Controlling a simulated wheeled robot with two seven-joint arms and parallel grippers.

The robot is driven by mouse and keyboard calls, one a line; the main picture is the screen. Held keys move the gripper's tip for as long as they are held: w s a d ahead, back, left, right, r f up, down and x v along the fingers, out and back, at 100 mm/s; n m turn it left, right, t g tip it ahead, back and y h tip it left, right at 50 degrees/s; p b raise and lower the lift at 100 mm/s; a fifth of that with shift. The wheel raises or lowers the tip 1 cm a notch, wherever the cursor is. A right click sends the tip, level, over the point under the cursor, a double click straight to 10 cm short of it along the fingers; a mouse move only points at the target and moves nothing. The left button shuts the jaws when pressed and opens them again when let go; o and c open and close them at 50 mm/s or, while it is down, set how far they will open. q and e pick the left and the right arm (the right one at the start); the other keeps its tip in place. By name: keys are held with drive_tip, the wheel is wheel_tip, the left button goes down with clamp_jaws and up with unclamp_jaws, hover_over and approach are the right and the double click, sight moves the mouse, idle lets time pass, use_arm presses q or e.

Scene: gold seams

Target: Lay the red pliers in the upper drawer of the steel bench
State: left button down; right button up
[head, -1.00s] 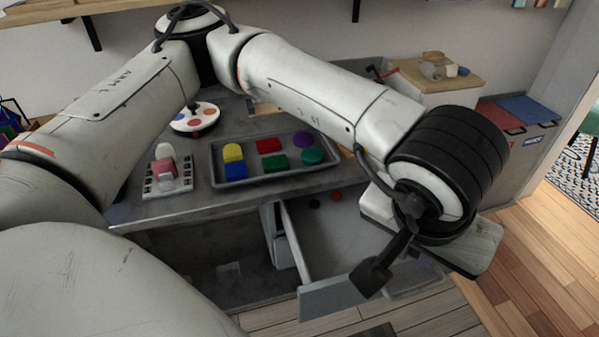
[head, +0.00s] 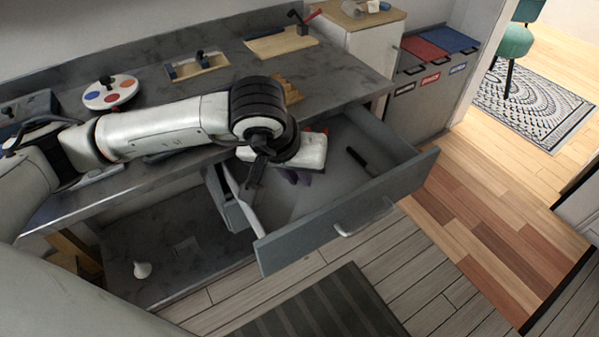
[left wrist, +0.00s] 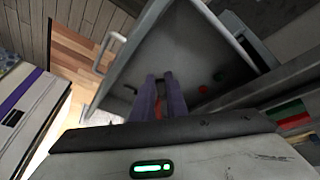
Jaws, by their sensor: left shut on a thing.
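My left gripper (head: 298,178) is over the open upper drawer (head: 345,212), just below the edge of the steel bench (head: 352,82). Its purple fingers point down toward the drawer floor. In the left wrist view the fingers (left wrist: 165,92) are close together, with a small red part (left wrist: 159,110) between them. This fits the red pliers, but most of the shape is hidden by the fingers and the gripper body. In the head view the pliers cannot be made out. Whether they touch the drawer floor cannot be told. My right gripper is not in view.
A black object (head: 361,161) lies toward the drawer's right side. The drawer's middle floor looks free.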

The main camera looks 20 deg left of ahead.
use_arm(q)
wheel_tip(320, 180, down, 11)
drive_tip(key=b, duration=0.8)
drive_tip(key=shift+f, duration=0.2)
drive_tip(key=shift+f+b, duration=0.65)
drive_tip(key=shift+b, duration=0.1)
drive_tip(key=shift+f+b, duration=0.25)
drive_tip(key=shift+b, duration=0.05)
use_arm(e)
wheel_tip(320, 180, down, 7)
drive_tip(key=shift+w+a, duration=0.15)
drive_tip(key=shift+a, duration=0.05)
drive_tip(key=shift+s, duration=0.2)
